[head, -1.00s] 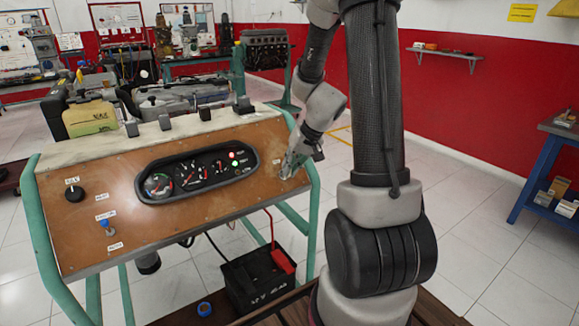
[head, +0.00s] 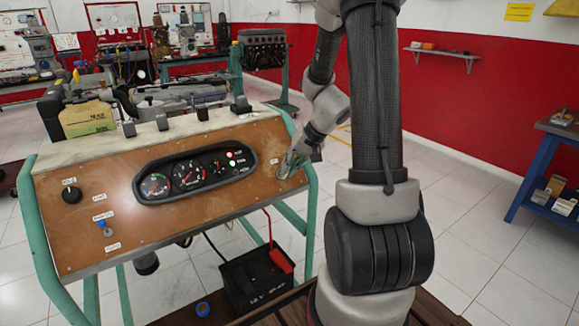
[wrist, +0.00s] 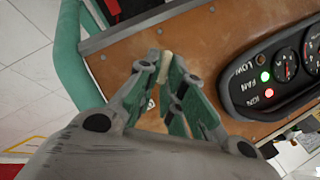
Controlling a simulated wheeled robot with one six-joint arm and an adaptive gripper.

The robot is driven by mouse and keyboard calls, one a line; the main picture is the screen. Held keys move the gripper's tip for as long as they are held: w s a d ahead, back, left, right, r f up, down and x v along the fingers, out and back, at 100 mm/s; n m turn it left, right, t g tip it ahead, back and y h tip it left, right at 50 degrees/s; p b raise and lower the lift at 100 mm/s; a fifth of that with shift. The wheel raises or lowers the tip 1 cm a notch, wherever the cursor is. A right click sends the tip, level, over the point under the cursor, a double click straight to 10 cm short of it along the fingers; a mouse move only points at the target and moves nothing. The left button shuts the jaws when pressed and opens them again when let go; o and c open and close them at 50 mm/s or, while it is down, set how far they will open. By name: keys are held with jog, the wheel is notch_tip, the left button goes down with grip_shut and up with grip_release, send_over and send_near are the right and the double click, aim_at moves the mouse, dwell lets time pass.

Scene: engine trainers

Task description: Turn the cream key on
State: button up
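The cream key (wrist: 165,67) stands at the right end of the brown instrument panel (head: 225,195). In the wrist view it shows as a small pale piece between my fingertips. My gripper (wrist: 163,62) has its two green-padded fingers closed in on the key from both sides. In the head view my gripper (head: 290,164) is at the panel's right edge and hides the key there. A green lamp (head: 232,163) is lit on the gauge cluster (head: 190,174), and it also glows in the wrist view (wrist: 265,76).
A black knob (head: 71,194) and a blue-tipped toggle switch (head: 103,226) are on the panel's left side. A black battery (head: 252,282) with a red clamp is below. The green frame (wrist: 67,60) runs close beside my gripper.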

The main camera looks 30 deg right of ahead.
jog(key=o, duration=0.3)
jog(key=shift+r, duration=0.1)
jog(key=v, duration=1.1)
jog(key=shift+s+d+r, duration=0.1)
jog(key=shift+s+r, duration=0.1)
jog(key=shift+r, duration=0.15)
